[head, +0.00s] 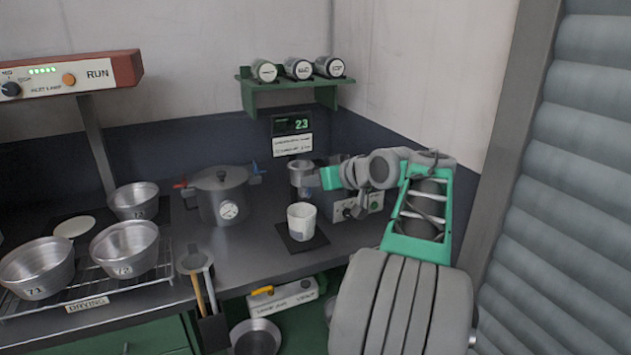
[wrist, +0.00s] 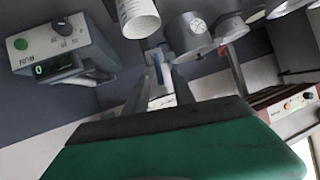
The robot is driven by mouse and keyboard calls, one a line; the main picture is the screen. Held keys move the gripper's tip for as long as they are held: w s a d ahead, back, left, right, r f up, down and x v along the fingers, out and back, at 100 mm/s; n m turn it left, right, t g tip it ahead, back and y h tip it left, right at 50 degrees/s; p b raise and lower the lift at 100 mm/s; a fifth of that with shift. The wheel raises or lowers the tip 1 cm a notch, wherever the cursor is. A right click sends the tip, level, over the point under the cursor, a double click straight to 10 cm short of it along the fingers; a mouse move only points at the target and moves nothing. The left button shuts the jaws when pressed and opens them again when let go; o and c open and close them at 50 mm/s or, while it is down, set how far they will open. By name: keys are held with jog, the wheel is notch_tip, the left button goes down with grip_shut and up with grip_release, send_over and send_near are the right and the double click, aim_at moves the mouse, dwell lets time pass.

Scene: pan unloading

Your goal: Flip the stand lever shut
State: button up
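The metal stand (head: 300,173) is at the back of the counter, behind the white beaker, and my gripper's end partly covers its right side. A narrow blue piece (wrist: 158,68), which looks like a lever, shows between my fingertips in the wrist view. I cannot tell how far it is turned. My gripper (head: 314,181) reaches in from the right beside the stand. In the wrist view my gripper (wrist: 162,78) has its two fingers apart, with the blue piece in or beyond the gap. Contact with it cannot be told.
The white beaker (head: 302,220) stands on a dark mat (head: 290,243) just in front. A pressure pot (head: 222,196) with red and blue handles is to the left. A control box (head: 342,211) sits under my arm. A shelf with canisters (head: 264,72) hangs above.

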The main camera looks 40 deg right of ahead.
jog(key=v, duration=0.7)
jog(key=shift+s, duration=0.2)
jog(key=shift+r, duration=0.1)
